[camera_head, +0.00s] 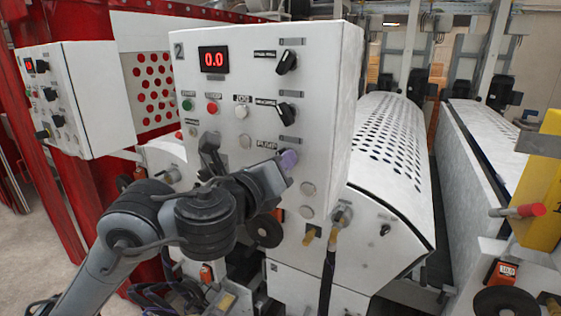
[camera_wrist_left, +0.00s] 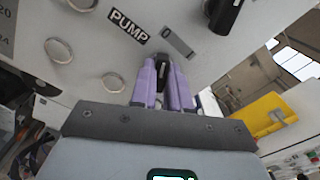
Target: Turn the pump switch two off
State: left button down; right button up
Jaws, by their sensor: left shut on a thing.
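The white control box marked 2 (camera_head: 222,130) faces me in the head view. Its PUMP label (camera_head: 267,143) sits just left of my left gripper (camera_head: 288,159), whose purple fingertips cover the switch there. In the left wrist view, the black pump switch knob (camera_wrist_left: 162,70) is between the two purple fingers (camera_wrist_left: 162,90), below and right of the PUMP label (camera_wrist_left: 128,25). The left gripper is shut on this knob. The knob's pointing direction is mostly hidden by the fingers. My right gripper is not in view.
Two other black knobs, an upper one (camera_head: 286,62) and a middle one (camera_head: 286,113), stand above the gripper. A red button (camera_head: 212,108) and a green button (camera_head: 187,105) are at the left. A second control box (camera_head: 75,100) stands farther left; a perforated cover (camera_head: 390,140) is at the right.

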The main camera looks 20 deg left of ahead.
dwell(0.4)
pick_arm(q)
jog(key=c, duration=1.1)
grip_release()
jog(key=shift+s, duration=0.1)
jog(key=s+a+p, duration=0.1)
jog(key=s+p, duration=0.5)
jog(key=s, duration=0.4)
jog(key=shift+s+a+p, duration=0.15)
jog(key=shift+s+p, duration=0.15)
jog(key=shift+p, duration=0.1)
